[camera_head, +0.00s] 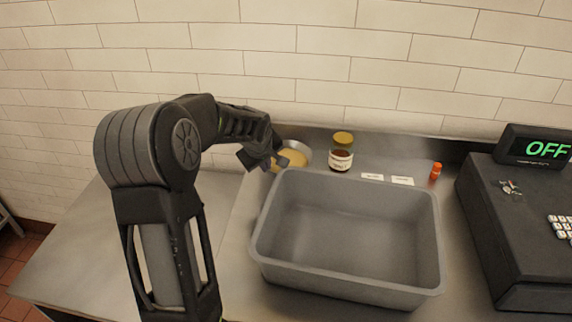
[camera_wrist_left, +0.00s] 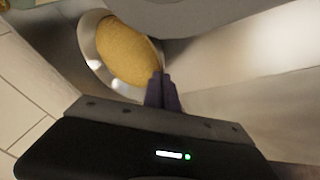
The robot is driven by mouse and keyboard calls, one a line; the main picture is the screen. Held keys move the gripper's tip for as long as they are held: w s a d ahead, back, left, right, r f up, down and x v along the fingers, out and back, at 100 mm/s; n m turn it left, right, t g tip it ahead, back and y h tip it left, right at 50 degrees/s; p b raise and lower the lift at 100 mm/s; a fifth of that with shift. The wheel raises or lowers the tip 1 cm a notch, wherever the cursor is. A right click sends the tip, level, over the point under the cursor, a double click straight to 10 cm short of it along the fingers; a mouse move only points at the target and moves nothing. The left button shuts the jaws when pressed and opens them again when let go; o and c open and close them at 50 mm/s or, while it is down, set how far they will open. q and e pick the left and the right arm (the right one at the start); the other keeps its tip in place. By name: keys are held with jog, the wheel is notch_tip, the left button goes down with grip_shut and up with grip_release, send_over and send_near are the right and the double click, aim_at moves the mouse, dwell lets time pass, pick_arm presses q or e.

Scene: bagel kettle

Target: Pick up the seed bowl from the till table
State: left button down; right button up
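The seed bowl (camera_head: 298,149) is a shallow metal bowl filled with yellowish seeds, at the back of the table behind the grey tub. In the left wrist view the bowl (camera_wrist_left: 90,40) shows at upper left. My left gripper (camera_head: 273,162) is at the bowl's left rim, pointing down. In the left wrist view its two dark fingers (camera_wrist_left: 162,90) are close together at the rim, seemingly with the rim pinched between them. The bowl seems to rest on the table; its underside is hidden. My right gripper is not in view.
A large empty grey tub (camera_head: 345,283) stands just in front of the bowl. A jar with a yellow lid (camera_head: 342,152) is right of the bowl, with two white labels (camera_head: 402,181) and a small orange bottle (camera_head: 435,171) farther right. A black till (camera_head: 520,225) stands at right. A tiled wall rises behind.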

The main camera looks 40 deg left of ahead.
pick_arm(q)
jog(key=shift+w+r, duration=0.1)
dwell(0.4)
jog(key=shift+r, duration=0.1)
jog(key=shift+a+r, duration=0.1)
jog(key=shift+r, duration=0.15)
notch_tip(320, 180, up, 9)
jog(key=b, duration=0.1)
jog(key=shift+r, duration=0.15)
dwell(0.5)
